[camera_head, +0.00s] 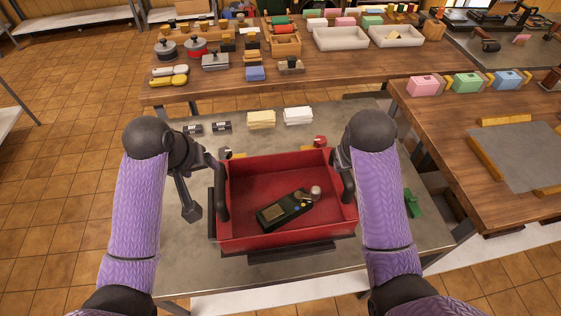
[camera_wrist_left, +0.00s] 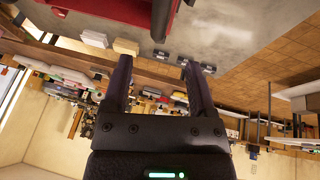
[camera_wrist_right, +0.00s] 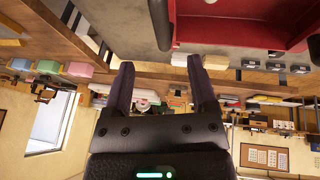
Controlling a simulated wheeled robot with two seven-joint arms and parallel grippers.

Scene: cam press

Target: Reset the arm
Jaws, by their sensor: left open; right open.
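A red bin (camera_head: 290,237) with dark upright handles at its left and right ends stands on the grey table (camera_head: 180,245). A dark handheld device (camera_head: 284,211) lies tilted in it, with a small round pale part (camera_head: 315,192) beside its upper end. My left gripper (camera_head: 208,158) is by the bin's left end, and its jaws (camera_wrist_left: 153,64) are open and empty. My right gripper is mostly hidden behind its own wrist in the head view.
Yellow (camera_head: 261,119) and white (camera_head: 298,116) blocks and small black pieces (camera_head: 221,126) lie behind the bin. A green part (camera_head: 410,203) sits right of my right arm. A wooden bench (camera_head: 330,85) with pots and trays crosses behind; another bench (camera_head: 445,130) is at right.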

